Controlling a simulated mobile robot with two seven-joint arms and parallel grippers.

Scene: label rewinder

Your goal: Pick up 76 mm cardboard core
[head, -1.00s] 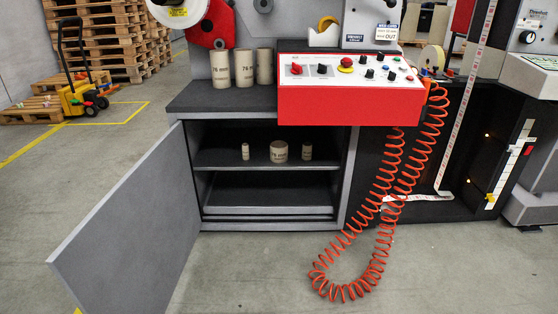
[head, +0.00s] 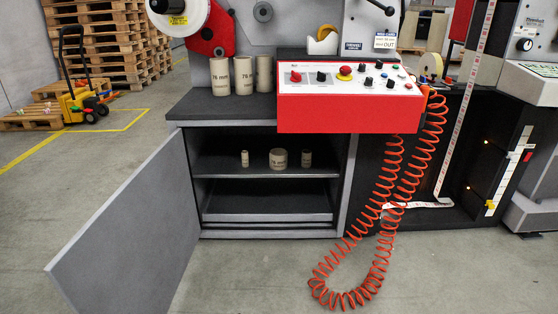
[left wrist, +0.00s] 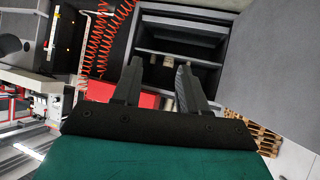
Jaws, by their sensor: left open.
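Three beige cardboard cores marked 76 mm stand upright in a row on the dark cabinet top: a left one (head: 220,76), a middle one (head: 244,75) and a right one (head: 264,73). A wide short core (head: 278,158) stands on the shelf inside the open cabinet, between two narrow cores (head: 245,158) and (head: 307,158). My left gripper (left wrist: 159,66) is open and empty in the left wrist view, pointing towards the cabinet, apart from any core. That view is turned over, and the cores look small there. Neither gripper shows in the head view.
The grey cabinet door (head: 130,232) stands open to the left. A red control box (head: 350,110) juts out right of the cores, with a coiled red hose (head: 385,240) hanging below. A reel (head: 185,15) hangs above the cores.

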